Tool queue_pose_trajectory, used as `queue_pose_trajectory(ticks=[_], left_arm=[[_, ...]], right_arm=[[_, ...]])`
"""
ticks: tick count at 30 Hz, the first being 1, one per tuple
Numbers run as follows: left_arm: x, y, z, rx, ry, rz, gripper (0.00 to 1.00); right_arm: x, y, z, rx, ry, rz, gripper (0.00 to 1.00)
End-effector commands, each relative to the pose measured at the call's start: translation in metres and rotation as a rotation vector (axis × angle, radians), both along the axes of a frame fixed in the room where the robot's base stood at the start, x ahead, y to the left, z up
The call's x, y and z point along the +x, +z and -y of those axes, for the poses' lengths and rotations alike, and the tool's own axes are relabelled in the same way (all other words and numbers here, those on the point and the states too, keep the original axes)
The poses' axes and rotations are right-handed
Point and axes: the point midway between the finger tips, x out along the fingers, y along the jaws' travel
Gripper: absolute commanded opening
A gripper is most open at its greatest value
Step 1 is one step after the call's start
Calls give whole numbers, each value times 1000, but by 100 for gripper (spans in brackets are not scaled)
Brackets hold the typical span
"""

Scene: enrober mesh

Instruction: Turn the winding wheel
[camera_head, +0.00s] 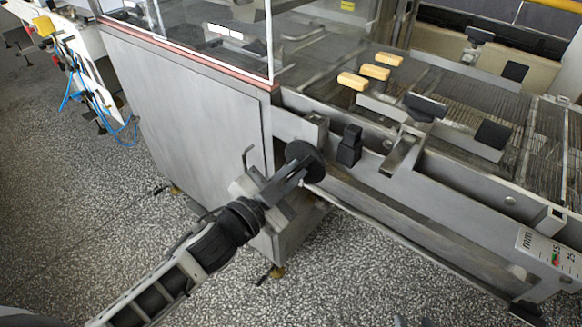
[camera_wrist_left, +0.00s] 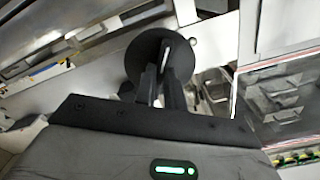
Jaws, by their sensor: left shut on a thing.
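The winding wheel (camera_head: 305,161) is a dark round disc on the near side of the metal machine, left of a black knob. It also shows in the left wrist view (camera_wrist_left: 140,62), straight ahead of the fingers. My left gripper (camera_head: 298,172) reaches it from the lower left and is shut on it. In the left wrist view the two dark fingers (camera_wrist_left: 162,88) overlap the disc's face; the exact grip point on the wheel is partly hidden by the fingers.
A black knob (camera_head: 349,146) stands just right of the wheel. The steel cabinet (camera_head: 190,110) with a clear hood is on the left. Several yellow bars (camera_head: 375,71) lie on the mesh conveyor (camera_head: 460,95). The speckled floor (camera_head: 90,220) at left is mostly free.

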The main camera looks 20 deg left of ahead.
Motion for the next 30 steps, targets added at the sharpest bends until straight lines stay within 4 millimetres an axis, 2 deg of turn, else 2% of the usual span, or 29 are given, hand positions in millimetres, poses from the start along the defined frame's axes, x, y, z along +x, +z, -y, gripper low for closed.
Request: queue_pose_trajectory(ticks=[15, 30], left_arm=[[0, 2, 0, 374, -2, 140, 0], [0, 1, 1, 483, -1, 180, 0]], right_arm=[[-4, 2, 2, -30, 12, -19, 36], [-3, 5, 3, -36, 15, -15, 36]])
